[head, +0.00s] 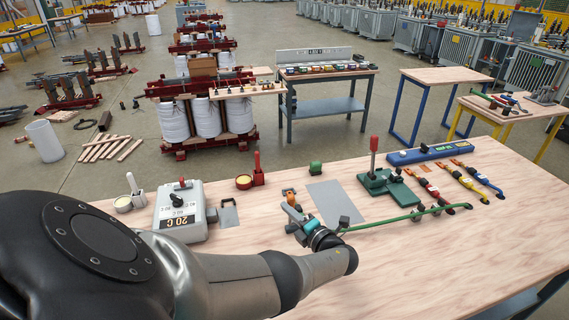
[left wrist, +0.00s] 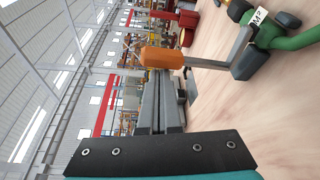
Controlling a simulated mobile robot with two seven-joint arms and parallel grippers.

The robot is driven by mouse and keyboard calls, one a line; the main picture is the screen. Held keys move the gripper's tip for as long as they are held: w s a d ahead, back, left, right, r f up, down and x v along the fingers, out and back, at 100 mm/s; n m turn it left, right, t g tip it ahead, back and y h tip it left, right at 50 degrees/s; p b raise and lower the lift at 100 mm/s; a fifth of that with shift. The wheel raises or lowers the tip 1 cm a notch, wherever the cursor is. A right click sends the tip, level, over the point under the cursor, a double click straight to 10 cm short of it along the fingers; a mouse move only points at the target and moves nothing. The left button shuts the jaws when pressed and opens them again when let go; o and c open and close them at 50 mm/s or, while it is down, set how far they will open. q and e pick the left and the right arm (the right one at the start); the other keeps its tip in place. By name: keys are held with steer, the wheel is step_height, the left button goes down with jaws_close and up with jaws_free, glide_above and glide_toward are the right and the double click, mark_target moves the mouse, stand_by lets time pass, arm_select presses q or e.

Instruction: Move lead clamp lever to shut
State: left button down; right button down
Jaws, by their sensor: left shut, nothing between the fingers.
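The lead clamp lever, a grey bar with an orange grip (left wrist: 164,58), shows in the left wrist view. It joins a green clamp body (left wrist: 295,40) with a white label, partly cut off at the top right. In the head view, the orange grip (head: 289,195) is near my left gripper (head: 293,213), and a green lead (head: 405,216) runs right across the table. My left gripper's grey fingers (left wrist: 160,88) are shut and empty, with their tips close to the orange grip; I cannot tell whether they touch. My forearm and wrist hide part of the clamp. My right gripper is out of view.
A grey box meter (head: 181,213) stands left of the clamp. A flat grey plate (head: 331,203) lies behind it. A green base with a red-handled lever (head: 374,160) and several coloured leads lie to the right. The front right of the wooden table (head: 440,265) is clear.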

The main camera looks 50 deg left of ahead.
arm_select(q)
steer(key=shift+w+d, duration=0.25)
steer(key=shift+w, duration=0.25)
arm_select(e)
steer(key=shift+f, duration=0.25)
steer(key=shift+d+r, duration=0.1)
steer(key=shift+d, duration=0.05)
